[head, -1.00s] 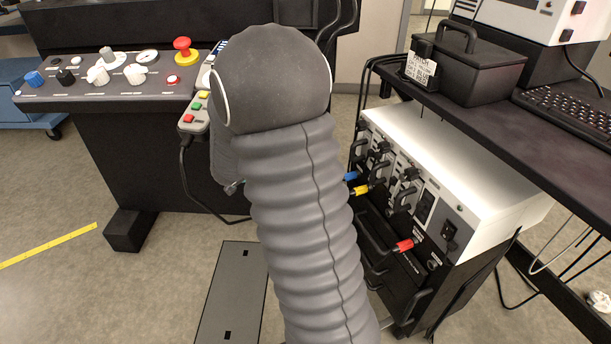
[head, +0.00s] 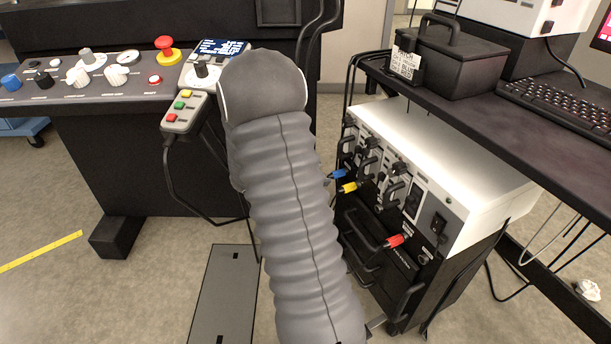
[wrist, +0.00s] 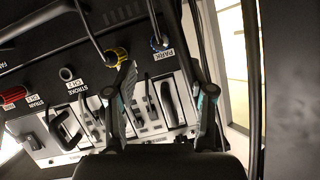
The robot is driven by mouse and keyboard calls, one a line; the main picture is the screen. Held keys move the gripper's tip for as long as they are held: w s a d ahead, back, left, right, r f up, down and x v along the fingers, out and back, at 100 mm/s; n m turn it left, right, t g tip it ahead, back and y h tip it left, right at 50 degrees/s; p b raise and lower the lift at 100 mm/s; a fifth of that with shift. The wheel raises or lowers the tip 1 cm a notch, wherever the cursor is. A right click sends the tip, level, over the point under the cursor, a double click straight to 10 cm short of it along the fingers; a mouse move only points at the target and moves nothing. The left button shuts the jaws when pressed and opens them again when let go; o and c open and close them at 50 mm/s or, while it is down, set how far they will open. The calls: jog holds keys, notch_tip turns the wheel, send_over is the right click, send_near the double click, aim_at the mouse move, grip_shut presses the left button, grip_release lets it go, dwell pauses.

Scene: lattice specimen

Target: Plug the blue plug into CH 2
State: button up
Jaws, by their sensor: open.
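The blue plug (head: 338,174) sits at the far end of the row of sockets on the instrument's front. In the wrist view the blue plug (wrist: 159,42) is at the socket labelled PARK, with its cable leading upward. An empty round socket, CH 2 (wrist: 66,73), is further left, beside the label STROKE CH 2. A yellow plug (wrist: 117,56) is between them, and a red plug (wrist: 14,95) is at far left. My gripper (wrist: 163,85) is open and empty, its fingers pointing toward the panel, the blue plug beyond them. In the head view my arm hides the gripper.
The white-topped instrument (head: 460,160) has protruding handles on its front, near the plugs. A dark shelf (head: 480,110) overhangs it, carrying a black case (head: 455,65) and a keyboard (head: 560,108). A control console (head: 110,90) stands left. Loose cables cross the wrist view.

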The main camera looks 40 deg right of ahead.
aim_at(334, 173)
jog(key=x, duration=0.6)
jog(key=shift+d+f+b, duration=0.1)
jog(key=shift+d+b, duration=0.2)
jog(key=shift+d, duration=0.05)
jog(key=c, duration=1)
grip_shut()
